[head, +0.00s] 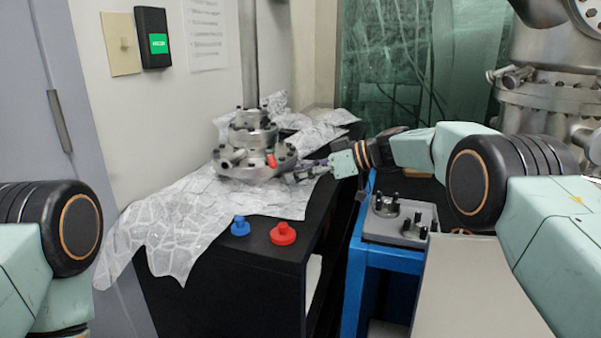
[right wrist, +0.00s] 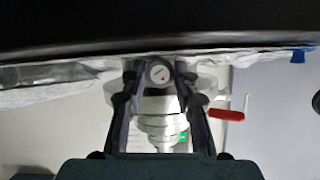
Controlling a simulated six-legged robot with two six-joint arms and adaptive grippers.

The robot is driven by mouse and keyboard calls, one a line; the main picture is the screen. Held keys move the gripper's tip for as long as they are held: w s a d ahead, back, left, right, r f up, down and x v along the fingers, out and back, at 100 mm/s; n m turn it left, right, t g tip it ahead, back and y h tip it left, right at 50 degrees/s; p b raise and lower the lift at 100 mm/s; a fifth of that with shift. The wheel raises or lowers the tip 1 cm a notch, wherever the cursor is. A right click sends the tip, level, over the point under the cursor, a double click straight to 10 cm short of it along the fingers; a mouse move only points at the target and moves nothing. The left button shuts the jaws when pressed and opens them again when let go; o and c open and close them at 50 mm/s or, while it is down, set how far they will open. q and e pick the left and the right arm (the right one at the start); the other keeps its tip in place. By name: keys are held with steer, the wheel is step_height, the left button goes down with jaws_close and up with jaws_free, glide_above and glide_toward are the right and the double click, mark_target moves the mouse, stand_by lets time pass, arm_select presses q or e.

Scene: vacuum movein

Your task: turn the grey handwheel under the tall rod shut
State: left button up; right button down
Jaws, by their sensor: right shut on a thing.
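The metal valve assembly (head: 255,150) stands on the foil-covered black bench, with the tall rod (head: 249,50) rising above it. My right gripper (head: 312,170) reaches in from the right and meets the assembly's right side, low down. In the right wrist view, the fingers of my right gripper (right wrist: 158,80) are shut on the grey handwheel (right wrist: 159,73), a small round knob with a pale face and a small mark. The gripper mostly hides the handwheel in the head view. My left arm shows at the left edge, but its gripper is out of view.
A red handle (right wrist: 227,114) sticks out beside my right gripper. A blue knob (head: 240,226) and a red knob (head: 283,234) stand on the bench's front. Crumpled foil (head: 175,225) hangs over its edge. A blue cart (head: 352,285) stands to the right.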

steer(key=shift+m+g, duration=0.3)
steer(key=shift+f, duration=0.1)
steer(key=c, duration=1)
jaws_free()
steer(key=v, duration=1.2)
steer(key=shift+d+f, duration=0.1)
